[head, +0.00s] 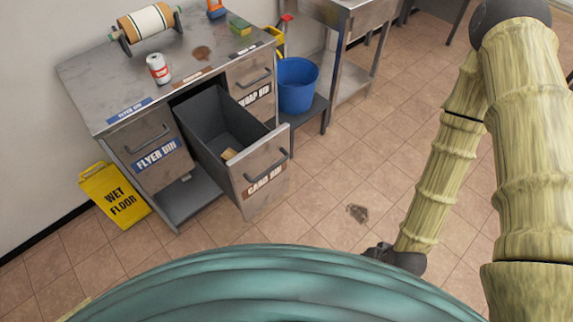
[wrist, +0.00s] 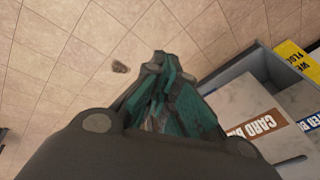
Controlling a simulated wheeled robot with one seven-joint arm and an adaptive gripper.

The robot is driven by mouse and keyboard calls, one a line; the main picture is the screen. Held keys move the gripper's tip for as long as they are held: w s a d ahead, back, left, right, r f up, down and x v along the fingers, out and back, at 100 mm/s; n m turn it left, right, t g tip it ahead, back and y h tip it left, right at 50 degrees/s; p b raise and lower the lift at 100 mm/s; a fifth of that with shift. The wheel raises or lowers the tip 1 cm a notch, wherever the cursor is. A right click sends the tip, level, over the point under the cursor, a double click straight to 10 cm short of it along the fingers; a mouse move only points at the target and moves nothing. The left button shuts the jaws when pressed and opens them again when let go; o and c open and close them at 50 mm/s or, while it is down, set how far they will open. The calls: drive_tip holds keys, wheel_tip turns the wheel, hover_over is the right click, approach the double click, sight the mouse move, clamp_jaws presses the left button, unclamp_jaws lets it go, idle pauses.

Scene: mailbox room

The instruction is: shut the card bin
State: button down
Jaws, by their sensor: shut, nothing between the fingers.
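The card bin (head: 267,168) is a grey metal drawer in the middle of the steel counter. It is pulled out, with its open dark inside showing and a small tan piece (head: 229,154) at the bottom. Its front carries a dark bar handle and a brown label. In the wrist view the card bin front (wrist: 235,105) lies to the right of my gripper (wrist: 168,72), its label upside down. My gripper has teal fingers, is shut and empty, and is apart from the bin. In the head view my gripper is hidden behind my teal body.
A yellow wet floor sign (head: 113,196) stands left; a blue bucket (head: 297,86) stands right. A can (head: 158,69) is on the counter (head: 105,90). Tiled floor before the bin is clear except a stain (head: 357,213).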

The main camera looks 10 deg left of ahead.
drive_tip(key=w+a+f+m+t+y+b, duration=0.2)
drive_tip(key=w+a+f+t+y+b, duration=0.15)
drive_tip(key=w+a+b, duration=0.55)
drive_tip(key=m+t+y+b, duration=0.45)
drive_tip(key=y+b, duration=0.45)
drive_tip(key=b, duration=0.3)
approach(282, 154)
drive_tip(key=shift+n+h, duration=0.25)
drive_tip(key=shift+n, duration=0.1)
drive_tip(key=x, duration=0.6)
drive_tip(key=shift+w+a+b, duration=0.1)
drive_tip(key=shift+a+b, duration=0.25)
drive_tip(key=shift+w+a, duration=0.15)
drive_tip(key=shift+w+r, duration=0.1)
